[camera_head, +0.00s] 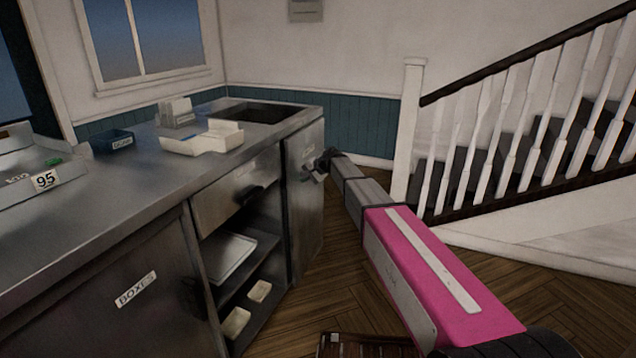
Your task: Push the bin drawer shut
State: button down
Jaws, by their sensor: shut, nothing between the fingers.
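The tall metal front of the bin drawer (304,215) is at the right end of the counter, below the dark opening in the worktop. It carries a small label and a handle (318,176) near its upper right. A narrow dark edge shows along its left side; I cannot tell how far it stands out. My gripper (325,160) is small and dark at the end of my arm. It is shut and empty, close to the upper right of the drawer front, just above the handle. Whether it touches is not clear.
A shallower drawer (232,190) with a dark handle is left of the bin drawer, above open shelves holding a tray (230,257) and small containers. A BOXES door (125,310) is further left. Open cartons (202,140) sit on the counter. Stairs (500,165) rise at right; wooden floor lies between.

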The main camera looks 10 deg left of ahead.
aim_at(300, 175)
jog(key=shift+w+a, duration=0.25)
jog(key=shift+a, duration=0.4)
jog(key=shift+w+a, duration=0.2)
jog(key=shift+a, duration=0.6)
jog(key=d, duration=0.1)
jog(key=s+d, duration=0.1)
jog(key=d, duration=0.2)
jog(key=shift+s+d, duration=0.3)
jog(key=shift+s, duration=0.1)
jog(key=v, duration=1)
jog(key=s+d+f+n+g+h, duration=0.1)
jog(key=s+d+f+h, duration=0.2)
jog(key=s+d+f, duration=0.4)
jog(key=s+d+f+n+g+h, duration=0.1)
jog(key=s+d+f+h, duration=0.2)
jog(key=s+d, duration=0.9)
jog(key=s+d+f+n+g+h, duration=0.1)
jog(key=s+d+f+h, duration=0.2)
jog(key=s+d+f, duration=0.7)
jog(key=s, duration=0.5)
jog(key=shift+s+d+f+n, duration=0.25)
jog(key=shift+f+n, duration=0.05)
jog(key=shift+f, duration=0.05)
